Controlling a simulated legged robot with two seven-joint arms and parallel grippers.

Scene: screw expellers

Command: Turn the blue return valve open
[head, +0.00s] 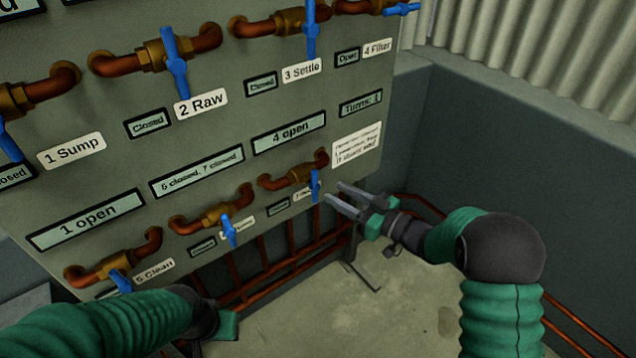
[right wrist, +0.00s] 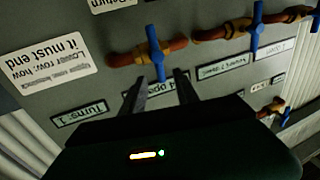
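The return valve is the rightmost of the lower row, a copper pipe with a brass body and a blue lever (head: 315,186) that hangs straight down. Its label is partly hidden in the head view; "Return" shows upside down at the top of the right wrist view (right wrist: 118,3). My right gripper (head: 332,194) is open and empty, just right of the lever. In the right wrist view the lever (right wrist: 157,62) lines up between the open fingertips (right wrist: 161,80), with no clear contact. My left gripper (head: 226,324) is low at the panel's bottom; its fingers cannot be made out.
The grey panel (head: 230,122) carries other blue-levered valves, including 2 Raw (head: 175,65) and a lower middle one (head: 229,230). A small "Closed" display (head: 278,208) sits left of the return label. Copper pipes (head: 262,262) run below. A dark wall (head: 510,150) stands at right.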

